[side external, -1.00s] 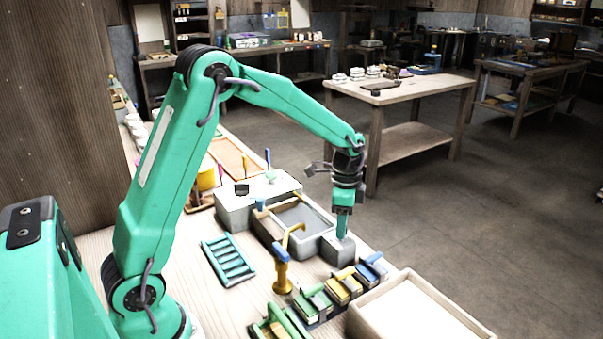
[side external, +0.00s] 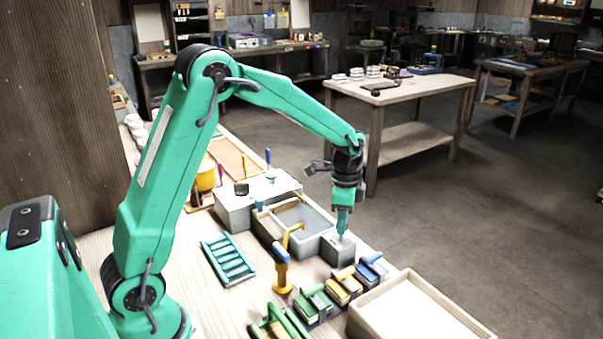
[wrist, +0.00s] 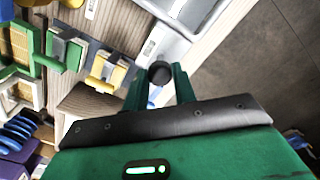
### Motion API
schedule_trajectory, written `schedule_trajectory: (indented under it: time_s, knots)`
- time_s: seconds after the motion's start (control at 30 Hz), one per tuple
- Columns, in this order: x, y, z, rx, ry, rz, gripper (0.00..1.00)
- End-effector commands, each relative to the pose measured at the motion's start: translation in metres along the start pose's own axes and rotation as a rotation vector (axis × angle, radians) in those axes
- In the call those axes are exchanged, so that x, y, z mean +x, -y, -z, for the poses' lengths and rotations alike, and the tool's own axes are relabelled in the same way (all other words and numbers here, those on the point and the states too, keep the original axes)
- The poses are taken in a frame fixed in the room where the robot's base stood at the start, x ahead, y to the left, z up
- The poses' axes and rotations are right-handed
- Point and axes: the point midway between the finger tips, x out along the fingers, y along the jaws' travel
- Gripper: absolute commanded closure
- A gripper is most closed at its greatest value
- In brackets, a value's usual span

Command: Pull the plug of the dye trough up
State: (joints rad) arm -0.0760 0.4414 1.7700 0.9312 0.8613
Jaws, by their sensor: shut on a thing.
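The grey dye trough (side external: 303,216) stands on the bench in the side view, with a small grey block-like end section (side external: 338,252) at its near right. My gripper (side external: 342,230) points down at the top of that section. In the wrist view, a dark round knob, which looks like the plug (wrist: 160,73), sits between the two green fingers of my gripper (wrist: 160,88). The fingers are shut on it. The plug's lower part is hidden, and I cannot tell whether it is seated or raised. The trough (wrist: 165,18) also shows beyond the fingers in the wrist view.
A yellow tap-like post (side external: 282,270) stands left of the trough's near end. A row of coloured clamp-like blocks (side external: 340,288) and a pale tray (side external: 415,312) lie in front. A teal rack (side external: 228,260) lies left. The floor right of the bench is open.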

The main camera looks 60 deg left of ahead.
Motion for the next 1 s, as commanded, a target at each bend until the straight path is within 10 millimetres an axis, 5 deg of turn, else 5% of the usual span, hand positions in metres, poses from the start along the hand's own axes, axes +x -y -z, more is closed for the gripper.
schedule_trajectory:
  time_s: [0.37,0.4,0.5,1.0]
  knots:
    - [-0.019,0.0,0.0,0.0,-0.002,0.003,1.0]
    - [-0.02,0.0,0.0,0.0,-0.003,0.003,0.72]
    - [-0.019,0.0,0.0,0.0,-0.002,0.002,0.52]
    - [-0.025,0.0,0.0,0.0,-0.002,0.002,0.52]
